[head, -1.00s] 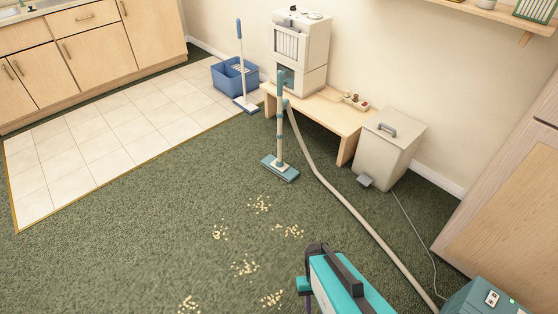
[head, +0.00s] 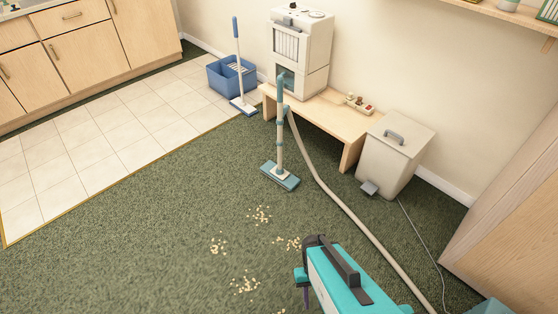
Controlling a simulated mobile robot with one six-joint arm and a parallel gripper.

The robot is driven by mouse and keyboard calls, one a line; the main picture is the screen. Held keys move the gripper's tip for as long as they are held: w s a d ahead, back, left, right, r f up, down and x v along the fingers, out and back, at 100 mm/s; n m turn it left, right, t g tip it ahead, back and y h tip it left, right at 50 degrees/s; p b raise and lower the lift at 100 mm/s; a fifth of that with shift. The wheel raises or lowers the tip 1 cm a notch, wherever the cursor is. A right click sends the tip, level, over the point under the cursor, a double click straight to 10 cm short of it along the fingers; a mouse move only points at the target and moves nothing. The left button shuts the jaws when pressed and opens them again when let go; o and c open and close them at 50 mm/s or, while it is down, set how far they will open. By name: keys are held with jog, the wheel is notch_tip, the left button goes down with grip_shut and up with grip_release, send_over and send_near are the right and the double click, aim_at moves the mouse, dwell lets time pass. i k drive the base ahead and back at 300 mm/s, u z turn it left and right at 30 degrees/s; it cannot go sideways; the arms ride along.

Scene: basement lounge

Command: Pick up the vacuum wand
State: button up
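The vacuum wand (head: 280,148) stands upright on the green carpet in front of the wooden bench. It has a teal grip at the top, a cream tube and a flat teal floor head (head: 280,175). A beige hose (head: 345,207) runs from its upper part down to the lower right. My teal and black arm shows at the bottom centre, well short of the wand. My gripper's fingers do not show. Nothing visible of my arm touches the wand.
Crumbs (head: 243,285) lie scattered on the carpet before the wand. A bench (head: 345,122) carries a white appliance (head: 300,50). A pedal bin (head: 393,155) stands right of it, a blue bucket (head: 229,80) and mop (head: 239,65) left. Open carpet lies left of the wand.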

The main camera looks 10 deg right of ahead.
aim_at(286, 179)
jog(key=i, duration=1.2)
jog(key=z, duration=1.5)
jog(key=k, duration=0.1)
jog(key=u, duration=3.65)
jog(key=k, duration=0.65)
jog(key=u, duration=0.2)
